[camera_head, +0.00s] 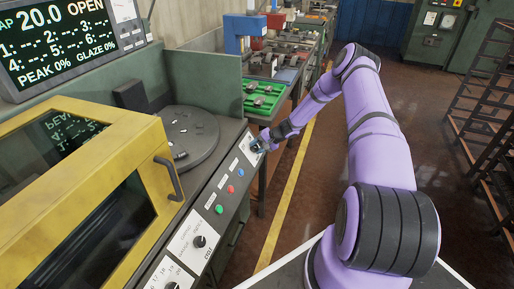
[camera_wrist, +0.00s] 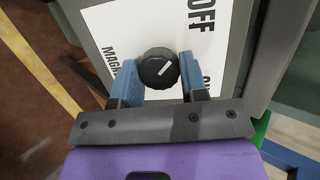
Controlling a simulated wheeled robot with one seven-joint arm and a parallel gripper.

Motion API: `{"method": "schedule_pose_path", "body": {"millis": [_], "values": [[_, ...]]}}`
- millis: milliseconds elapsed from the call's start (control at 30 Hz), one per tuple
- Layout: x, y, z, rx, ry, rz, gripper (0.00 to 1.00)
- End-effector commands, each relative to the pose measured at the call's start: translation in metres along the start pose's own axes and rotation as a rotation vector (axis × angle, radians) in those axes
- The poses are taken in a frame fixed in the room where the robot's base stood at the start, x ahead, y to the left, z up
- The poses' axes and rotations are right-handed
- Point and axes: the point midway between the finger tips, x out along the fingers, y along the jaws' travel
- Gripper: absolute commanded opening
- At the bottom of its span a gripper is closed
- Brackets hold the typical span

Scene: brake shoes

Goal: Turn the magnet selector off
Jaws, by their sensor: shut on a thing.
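The magnet selector is a round black knob (camera_wrist: 158,70) with a white pointer line, on a white label plate (camera_wrist: 135,25) in the wrist view. Its line slants toward the upper right of that view. The plate reads "OFF" and part of "MAGN"; another word is mostly covered. My gripper (camera_wrist: 159,61) has its blue fingers on either side of the knob and is shut on it. In the head view my gripper (camera_head: 261,145) reaches the far end of the sloping control panel (camera_head: 228,180), where it hides the knob.
A grey round table (camera_head: 188,136) lies behind the panel. A yellow guard (camera_head: 120,150) with a window stands at the left, under a display (camera_head: 70,42) reading "20.0 OPEN". Blue, red and green buttons and more knobs line the panel. A bench with a green tray (camera_head: 263,95) stands beyond.

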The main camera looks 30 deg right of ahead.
Motion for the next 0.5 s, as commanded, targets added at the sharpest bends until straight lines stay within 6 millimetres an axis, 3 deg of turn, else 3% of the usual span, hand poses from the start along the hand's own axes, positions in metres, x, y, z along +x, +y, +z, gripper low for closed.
{"method": "schedule_pose_path", "body": {"millis": [467, 500], "values": [[-0.0006, 0.0016, 0.0, -0.015, 0.002, 0.005, 0.16], [-0.0006, 0.0016, 0.0, -0.015, 0.002, 0.006, 0.42]]}}
